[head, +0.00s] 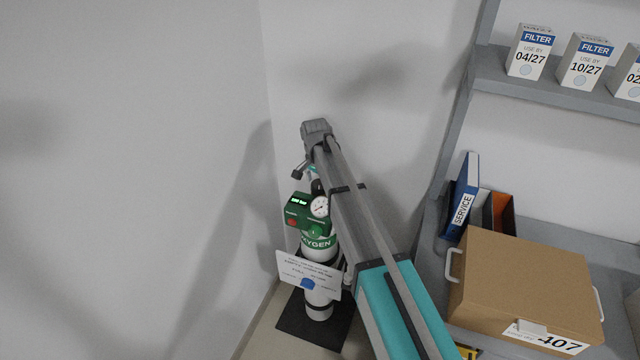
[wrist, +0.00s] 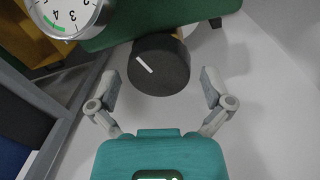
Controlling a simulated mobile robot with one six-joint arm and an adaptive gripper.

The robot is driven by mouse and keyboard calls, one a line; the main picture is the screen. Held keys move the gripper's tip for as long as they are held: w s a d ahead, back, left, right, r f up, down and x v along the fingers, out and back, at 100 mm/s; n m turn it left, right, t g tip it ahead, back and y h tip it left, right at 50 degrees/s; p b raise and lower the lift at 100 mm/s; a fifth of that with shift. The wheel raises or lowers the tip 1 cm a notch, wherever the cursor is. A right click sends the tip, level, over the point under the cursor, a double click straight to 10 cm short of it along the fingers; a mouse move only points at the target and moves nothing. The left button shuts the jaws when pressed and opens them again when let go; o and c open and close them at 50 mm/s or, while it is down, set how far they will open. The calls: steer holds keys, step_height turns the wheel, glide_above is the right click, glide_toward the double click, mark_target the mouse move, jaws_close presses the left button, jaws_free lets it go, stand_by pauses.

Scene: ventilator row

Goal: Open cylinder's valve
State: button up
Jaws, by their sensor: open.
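The white oxygen cylinder (head: 319,268) stands upright in the corner, with a green regulator block (head: 297,208) and a round gauge (head: 320,206) at its top. In the wrist view, a dark round knob (wrist: 160,66) with a white line lies straight ahead, against the green block (wrist: 150,18). The line slants from upper left to lower right. My gripper (wrist: 159,78) is open, with one finger at each side of the knob and visible gaps between. Whether the fingertips reach its depth is unclear. In the head view my arm hides most of the gripper above the cylinder.
A white label card (head: 308,274) hangs in front of the cylinder, which stands on a dark mat (head: 290,322). Walls close in behind and to the left. To the right, a shelf (head: 500,82) holds filter boxes, and a lower one holds a cardboard box (head: 530,285) and a blue binder (head: 468,190).

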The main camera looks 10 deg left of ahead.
steer(key=shift+n, duration=0.4)
